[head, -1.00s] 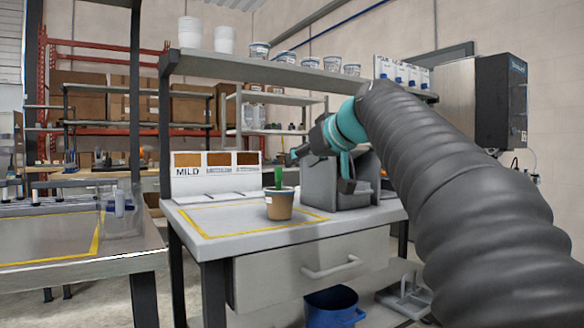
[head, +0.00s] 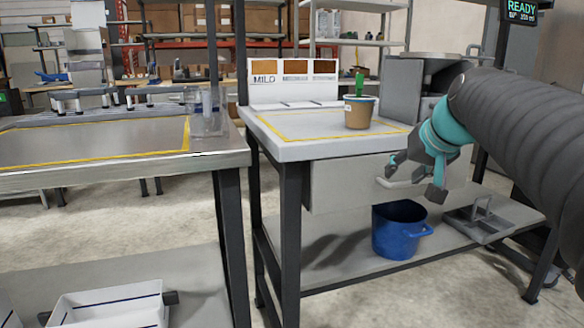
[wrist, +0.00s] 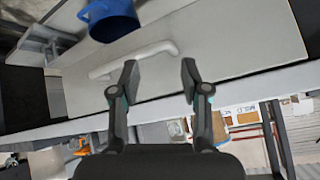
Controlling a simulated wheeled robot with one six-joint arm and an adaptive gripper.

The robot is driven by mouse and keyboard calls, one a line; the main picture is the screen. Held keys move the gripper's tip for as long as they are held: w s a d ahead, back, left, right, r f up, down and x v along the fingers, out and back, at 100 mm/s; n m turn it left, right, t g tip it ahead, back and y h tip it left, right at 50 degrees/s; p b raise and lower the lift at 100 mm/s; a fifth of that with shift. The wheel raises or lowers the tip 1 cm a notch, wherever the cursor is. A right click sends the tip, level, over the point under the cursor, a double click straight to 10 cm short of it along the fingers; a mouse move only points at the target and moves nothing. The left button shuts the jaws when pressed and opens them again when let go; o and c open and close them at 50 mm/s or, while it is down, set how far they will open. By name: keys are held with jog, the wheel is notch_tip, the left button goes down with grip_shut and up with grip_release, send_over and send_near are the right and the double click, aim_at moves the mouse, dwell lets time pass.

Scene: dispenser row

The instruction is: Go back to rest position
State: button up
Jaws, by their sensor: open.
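My gripper (head: 418,180) hangs in front of the drawer (head: 335,185) of the workbench, on the right side of the head view. Its two fingers stand apart with nothing between them. In the wrist view my gripper (wrist: 158,80) is open, with the drawer's pale handle (wrist: 130,60) beyond the fingertips. The rest of my arm reaches in from the right edge of the head view.
A paper cup (head: 360,113) with a green thing in it stands on the yellow-outlined worktop (head: 290,148). A grey machine (head: 420,75) stands beside it. A blue pot (head: 398,232) sits on the lower shelf. A metal table (head: 110,140) is at left.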

jog(key=s+a+f+n+g+p, duration=0.1)
jog(key=s+a+f+p, duration=0.1)
jog(key=s+f, duration=0.6)
jog(key=s+a+f+g+h+p, duration=0.1)
jog(key=s+a+f, duration=0.3)
jog(key=s+f, duration=0.5)
jog(key=s+g+p, duration=0.1)
jog(key=s, duration=0.6)
jog(key=shift+s+a+f+n+p, duration=0.2)
jog(key=shift+s+n+p, duration=0.1)
jog(key=shift+n, duration=0.1)
